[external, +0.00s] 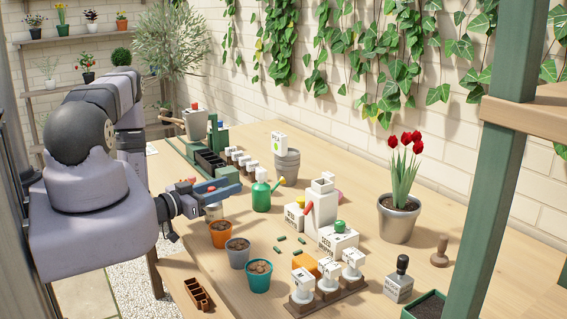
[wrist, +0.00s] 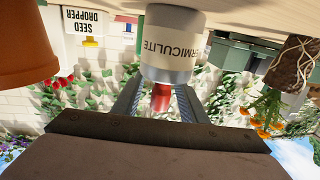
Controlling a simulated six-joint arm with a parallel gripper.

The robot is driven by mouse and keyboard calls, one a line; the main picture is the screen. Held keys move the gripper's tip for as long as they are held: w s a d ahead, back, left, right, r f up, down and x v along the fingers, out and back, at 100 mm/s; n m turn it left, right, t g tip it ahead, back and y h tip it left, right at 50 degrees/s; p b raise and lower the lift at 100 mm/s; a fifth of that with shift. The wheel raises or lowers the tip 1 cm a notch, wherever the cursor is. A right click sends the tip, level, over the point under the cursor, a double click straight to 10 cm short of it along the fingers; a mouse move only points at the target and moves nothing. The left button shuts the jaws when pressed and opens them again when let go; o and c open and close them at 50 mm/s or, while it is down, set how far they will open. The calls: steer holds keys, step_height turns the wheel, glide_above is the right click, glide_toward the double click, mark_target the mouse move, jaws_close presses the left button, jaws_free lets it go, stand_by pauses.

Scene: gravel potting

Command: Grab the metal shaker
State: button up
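A round container labelled VERMICULITE (wrist: 172,42), pale with a grey metallic band, looks like the shaker. In the upside-down wrist view it sits just ahead of my fingertips. In the external view a small metallic cylinder (external: 214,212), probably the same container, stands behind the orange pot, partly hidden. My gripper (external: 228,188) is just above it in that view. In the wrist view my gripper (wrist: 160,88) is open, with a finger to each side and a gap between. A red object (wrist: 160,99) shows through that gap; I cannot tell that it is held. Contact with the container is unclear.
An orange pot (external: 220,235) stands close by; a terracotta pot (wrist: 25,45) fills a wrist-view corner. A grey pot (external: 238,252), teal pot (external: 259,276) and green watering can (external: 262,196) are nearby.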

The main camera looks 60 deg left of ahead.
jaws_close()
steer(key=shift+r, duration=0.15)
stand_by(0.4)
step_height(320, 180, up, 10)
steer(key=b, duration=0.1)
steer(key=shift+b, duration=0.4)
